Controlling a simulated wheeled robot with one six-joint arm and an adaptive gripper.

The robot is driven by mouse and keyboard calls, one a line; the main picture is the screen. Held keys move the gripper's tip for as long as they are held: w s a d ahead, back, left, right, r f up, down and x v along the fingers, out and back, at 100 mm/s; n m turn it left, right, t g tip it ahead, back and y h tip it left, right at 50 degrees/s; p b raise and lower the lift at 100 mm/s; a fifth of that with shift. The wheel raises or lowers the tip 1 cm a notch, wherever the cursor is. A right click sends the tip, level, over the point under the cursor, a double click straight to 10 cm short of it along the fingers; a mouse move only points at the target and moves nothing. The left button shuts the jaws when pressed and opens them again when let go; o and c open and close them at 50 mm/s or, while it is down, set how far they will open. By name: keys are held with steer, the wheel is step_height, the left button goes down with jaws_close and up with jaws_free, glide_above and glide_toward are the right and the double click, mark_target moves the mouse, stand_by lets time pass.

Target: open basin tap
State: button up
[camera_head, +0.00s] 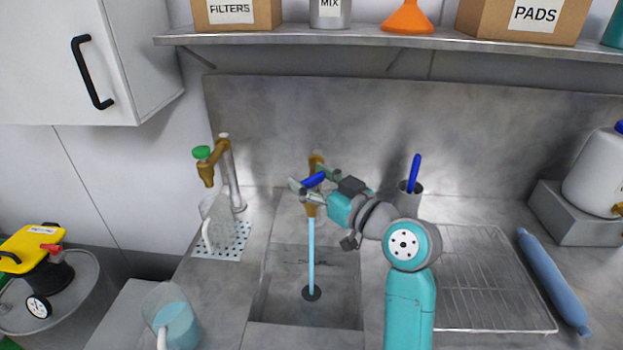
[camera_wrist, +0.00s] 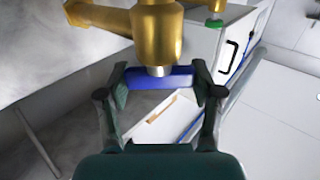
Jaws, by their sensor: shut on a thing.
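The basin tap (camera_head: 317,160) is brass with a blue lever handle (camera_head: 313,180), and stands at the back of the basin (camera_head: 285,310). A light blue stream of water (camera_head: 311,250) runs from its spout down to the drain. My gripper (camera_head: 305,188) is at the tap, shut on the blue handle. In the wrist view the handle (camera_wrist: 160,78) lies between both fingertips of my gripper (camera_wrist: 155,88), just below the brass tap body (camera_wrist: 157,30). In the head view my gripper hides part of the tap.
A second brass tap with a green knob (camera_head: 202,153) stands at left above a perforated plate holding a clear jug (camera_head: 213,225). A cup with a blue-handled tool (camera_head: 410,190) and a wire rack (camera_head: 485,280) are at right. A shelf (camera_head: 360,40) runs overhead.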

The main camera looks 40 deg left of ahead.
steer(key=n+g, duration=0.2)
steer(key=g, duration=0.1)
steer(key=n+g, duration=0.2)
steer(key=g, duration=0.2)
steer(key=shift+w+n, duration=0.1)
steer(key=shift+n, duration=0.2)
steer(key=shift+n+g+h, duration=0.55)
steer(key=shift+n+g, duration=0.4)
steer(key=shift+g, duration=0.45)
steer(key=shift+n+g+h, duration=0.55)
steer(key=shift+n+g, duration=0.4)
steer(key=shift+g, duration=0.45)
steer(key=shift+f, duration=0.1)
steer(key=o, duration=1.2)
steer(key=shift+c, duration=0.2)
steer(key=v, duration=1.1)
steer(key=shift+w+d, duration=0.3)
steer(key=shift+w, duration=0.05)
steer(key=shift+o, duration=0.8)
